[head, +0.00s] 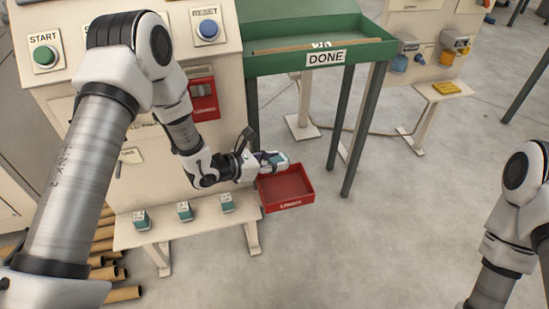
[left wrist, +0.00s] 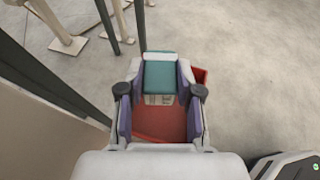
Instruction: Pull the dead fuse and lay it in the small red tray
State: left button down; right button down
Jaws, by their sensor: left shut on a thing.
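My left gripper (head: 272,160) is shut on a teal fuse with a pale end. The fuse (left wrist: 159,76) sits between the two fingers in the left wrist view; in the head view the gripper mostly hides it. The small red tray (head: 290,205) is at the right end of the low cream bench. The gripper and fuse are over the tray's back part, and the tray's red floor (left wrist: 160,124) shows below them in the left wrist view. The tray's visible floor looks empty. My right arm is at the right edge, but its gripper is out of view.
Three teal fuses (head: 184,211) stand in a row on the low bench (head: 170,232). The cream control cabinet (head: 68,88) is behind my left arm. A green DONE table (head: 300,62) with dark legs stands behind the tray. Floor to the right is clear.

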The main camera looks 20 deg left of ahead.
pick_arm(q)
notch_tip(320, 180, down, 5)
jog(key=b, duration=0.2)
jog(key=shift+f+b, duration=0.2)
jog(key=shift+b, duration=0.15)
jog(key=c, duration=0.7)
grip_release()
jog(key=v, duration=1.2)
jog(key=shift+r, duration=0.1)
